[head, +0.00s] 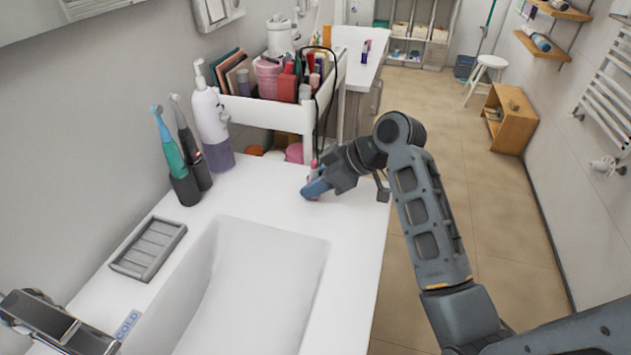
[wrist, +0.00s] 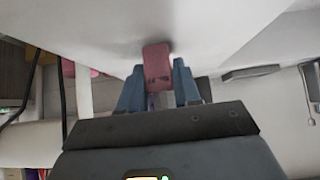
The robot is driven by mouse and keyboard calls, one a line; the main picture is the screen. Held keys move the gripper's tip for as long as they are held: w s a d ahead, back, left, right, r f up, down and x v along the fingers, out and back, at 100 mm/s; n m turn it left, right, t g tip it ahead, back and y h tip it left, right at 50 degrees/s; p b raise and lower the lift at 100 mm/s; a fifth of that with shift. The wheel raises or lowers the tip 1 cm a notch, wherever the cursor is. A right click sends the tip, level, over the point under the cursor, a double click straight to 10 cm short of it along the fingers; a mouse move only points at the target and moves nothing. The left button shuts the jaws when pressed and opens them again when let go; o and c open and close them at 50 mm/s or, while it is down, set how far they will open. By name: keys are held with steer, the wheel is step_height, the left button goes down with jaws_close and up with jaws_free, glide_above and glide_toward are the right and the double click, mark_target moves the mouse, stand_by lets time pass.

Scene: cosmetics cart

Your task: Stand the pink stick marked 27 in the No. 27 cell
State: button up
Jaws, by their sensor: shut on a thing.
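My gripper (head: 314,187) is low over the white counter, near its far right corner. It is shut on a pink stick (head: 314,168), which stands roughly upright and shows above and below the blue fingers. In the wrist view the pink stick (wrist: 157,66) sits between the two blue fingers of my gripper (wrist: 158,88), its end at or close to the white surface. I cannot tell whether it touches. No marking is readable on it. I cannot make out a No. 27 cell.
The sink basin (head: 258,282) lies in the near counter, with a grey soap dish (head: 149,249) on its left. A pump bottle (head: 211,120) and two electric toothbrushes stand at the back left. A black cable hangs over the cart's right side. The counter around my gripper is clear.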

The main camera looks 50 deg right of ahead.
steer(key=o, duration=1)
steer(key=shift+o, duration=0.2)
